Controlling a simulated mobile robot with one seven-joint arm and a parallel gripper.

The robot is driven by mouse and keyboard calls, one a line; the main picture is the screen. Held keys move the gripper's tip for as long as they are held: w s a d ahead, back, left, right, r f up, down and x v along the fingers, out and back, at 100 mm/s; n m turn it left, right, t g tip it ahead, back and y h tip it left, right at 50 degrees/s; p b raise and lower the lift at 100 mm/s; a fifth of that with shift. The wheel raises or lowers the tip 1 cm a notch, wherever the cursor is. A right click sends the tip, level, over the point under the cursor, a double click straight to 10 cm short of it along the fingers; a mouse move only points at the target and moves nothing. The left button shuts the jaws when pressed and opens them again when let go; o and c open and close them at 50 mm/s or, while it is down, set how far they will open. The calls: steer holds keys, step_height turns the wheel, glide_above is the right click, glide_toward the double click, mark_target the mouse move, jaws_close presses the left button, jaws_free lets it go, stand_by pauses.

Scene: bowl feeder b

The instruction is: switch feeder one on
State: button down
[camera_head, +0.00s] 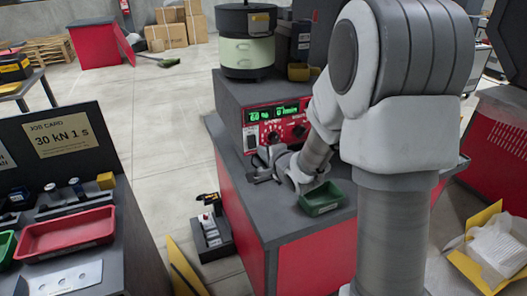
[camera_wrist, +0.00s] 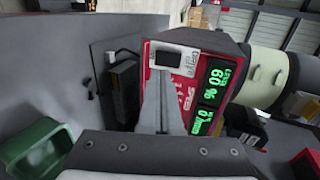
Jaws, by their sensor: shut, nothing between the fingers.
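The feeder (camera_head: 247,45), a black bowl on a pale green drum, stands on a dark grey control box. The box's red front panel (camera_head: 285,122) has a lit green display (camera_head: 271,112) reading 60 % and 0, and two black knobs. A black rocker switch in a pale bezel (camera_head: 250,138) is at the panel's left. In the wrist view the panel is turned sideways, with the switch (camera_wrist: 177,58) beyond my fingertips. My gripper (camera_wrist: 161,80) is shut and empty, low in front of the panel. I cannot tell whether it touches anything.
A green tray (camera_head: 322,198) lies on the dark bench top (camera_head: 290,222), right of my gripper. A side table with a red tray (camera_head: 66,233) is at left.

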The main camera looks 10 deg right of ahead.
steer(key=p+v, duration=0.1)
steer(key=v, duration=0.7)
steer(key=shift+s+r, duration=0.3)
steer(key=shift+r, duration=0.05)
steer(key=shift+w+r+g+h+p, duration=0.3)
steer(key=shift+g+p, duration=0.35)
steer(key=shift+p, duration=0.55)
steer(key=shift+w+r+g+p, duration=0.15)
steer(key=shift+r+g+p, duration=0.4)
steer(key=shift+p, duration=0.65)
steer(key=shift+f, duration=0.25)
steer(key=b, duration=0.5)
glide_toward(253, 147)
steer(key=d+x, duration=0.1)
steer(key=x, duration=0.4)
steer(key=shift+w+a+f, duration=0.25)
steer(key=shift+w+a, duration=0.3)
